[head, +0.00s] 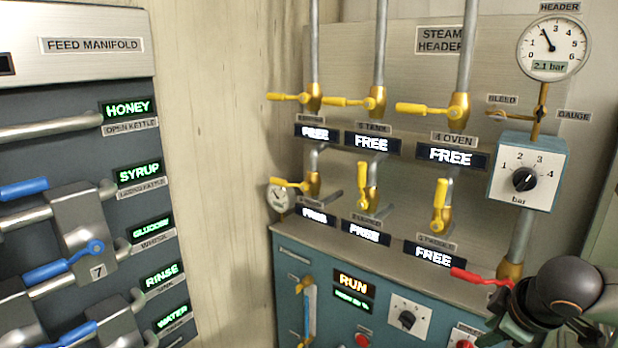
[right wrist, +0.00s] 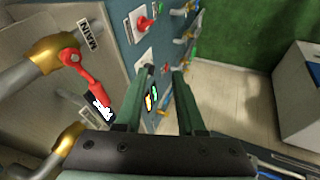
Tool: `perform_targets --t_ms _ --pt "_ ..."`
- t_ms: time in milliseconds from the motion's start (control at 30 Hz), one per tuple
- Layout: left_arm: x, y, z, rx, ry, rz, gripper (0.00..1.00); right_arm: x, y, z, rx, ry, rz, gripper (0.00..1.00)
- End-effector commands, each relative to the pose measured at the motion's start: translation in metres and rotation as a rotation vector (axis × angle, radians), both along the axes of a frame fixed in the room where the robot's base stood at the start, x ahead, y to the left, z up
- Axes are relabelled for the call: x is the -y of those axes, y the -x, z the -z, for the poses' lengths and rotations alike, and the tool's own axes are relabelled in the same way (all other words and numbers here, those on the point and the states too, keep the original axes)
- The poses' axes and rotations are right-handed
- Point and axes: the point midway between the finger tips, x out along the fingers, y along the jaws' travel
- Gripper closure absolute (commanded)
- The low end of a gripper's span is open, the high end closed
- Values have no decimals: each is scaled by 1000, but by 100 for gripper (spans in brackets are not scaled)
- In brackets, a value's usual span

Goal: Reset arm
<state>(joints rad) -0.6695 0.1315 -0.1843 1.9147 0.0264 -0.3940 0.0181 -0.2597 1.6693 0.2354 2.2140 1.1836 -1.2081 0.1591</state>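My right arm comes in at the lower right of the head view, with its dark wrist in front of the pipe. My right gripper (head: 506,332) shows there only in part. In the right wrist view my right gripper (right wrist: 165,71) has its two green fingers apart, with nothing held between them. A red valve handle (head: 480,277) is just above and left of the gripper in the head view. In the right wrist view the red handle (right wrist: 84,78) is left of the fingers, apart from them, by the MAIN label (right wrist: 90,35). My left gripper is not in view.
The teal cabinet (head: 385,285) with knobs and a RUN display stands close to my right gripper. Yellow-handled valves (head: 430,109) line the steam header panel. The feed manifold (head: 75,125) with blue levers is at left. Open floor (right wrist: 235,110) shows in the wrist view.

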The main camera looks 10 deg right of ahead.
Motion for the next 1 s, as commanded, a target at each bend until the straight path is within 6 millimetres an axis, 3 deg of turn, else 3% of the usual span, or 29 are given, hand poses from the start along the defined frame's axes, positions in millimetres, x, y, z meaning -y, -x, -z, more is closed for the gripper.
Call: perform_targets --t_ms 33,267,467,700,800,1000 --pt "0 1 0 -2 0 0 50 1 -1 24 13 -59 15 62" --pt "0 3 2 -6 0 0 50 -5 4 119 96 -237 73 62" --pt "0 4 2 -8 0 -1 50 -33 29 200 151 -356 130 62" --pt "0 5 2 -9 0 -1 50 -100 75 279 206 -470 190 62" --pt "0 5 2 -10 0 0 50 -136 94 301 228 -510 209 62" --pt "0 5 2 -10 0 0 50 -200 120 319 269 -569 232 62"
